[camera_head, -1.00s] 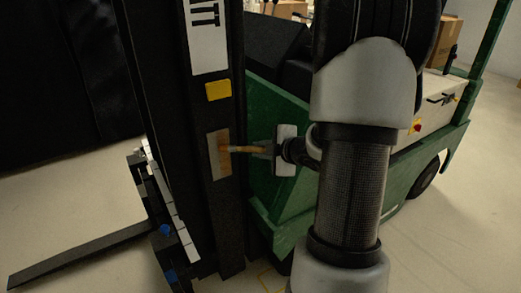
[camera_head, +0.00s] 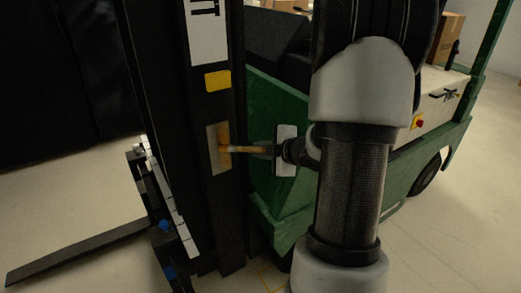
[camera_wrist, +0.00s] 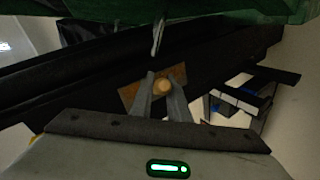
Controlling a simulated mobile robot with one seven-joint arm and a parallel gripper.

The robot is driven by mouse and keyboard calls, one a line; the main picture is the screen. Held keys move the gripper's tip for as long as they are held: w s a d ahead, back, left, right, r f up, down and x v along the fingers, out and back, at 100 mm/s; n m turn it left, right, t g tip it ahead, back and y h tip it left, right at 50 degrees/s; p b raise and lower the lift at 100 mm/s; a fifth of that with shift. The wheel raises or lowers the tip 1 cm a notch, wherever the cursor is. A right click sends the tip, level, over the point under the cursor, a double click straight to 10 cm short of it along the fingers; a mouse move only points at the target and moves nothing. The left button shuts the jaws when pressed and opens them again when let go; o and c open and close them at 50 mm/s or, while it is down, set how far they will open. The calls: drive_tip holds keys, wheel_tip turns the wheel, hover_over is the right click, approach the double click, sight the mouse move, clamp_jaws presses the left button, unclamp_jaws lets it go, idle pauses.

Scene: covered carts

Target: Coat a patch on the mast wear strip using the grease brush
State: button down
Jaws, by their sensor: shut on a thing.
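The wear strip (camera_head: 213,160) is a small tan-grey upright plate on the dark mast (camera_head: 225,225), below a yellow sticker. My gripper (camera_head: 266,151) is shut on the brush, just right of the mast. In the wrist view, my gripper's fingers (camera_wrist: 161,98) close around the brush's round tan end (camera_wrist: 162,86). The brown strip (camera_wrist: 129,95) shows behind them. The brush head is hidden there, and any coating is hard to make out.
The yellow sticker (camera_head: 217,81) and a white lettered label (camera_head: 208,32) sit higher on the mast. The green truck body (camera_head: 285,105) is close behind my gripper. A fork (camera_head: 80,252) extends low at the left. Open floor (camera_head: 465,215) lies at the right.

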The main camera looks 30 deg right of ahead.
drive_tip(key=shift+f+b, duration=0.3)
drive_tip(key=shift+f, duration=0.3)
drive_tip(key=shift+f+b, duration=1.45)
drive_tip(key=shift+f, duration=0.1)
drive_tip(key=shift+f+b, duration=1.45)
drive_tip(key=shift+f, duration=0.2)
wheel_tip(320, 180, down, 3)
drive_tip(key=b, duration=0.3)
drive_tip(key=shift+a, duration=0.1)
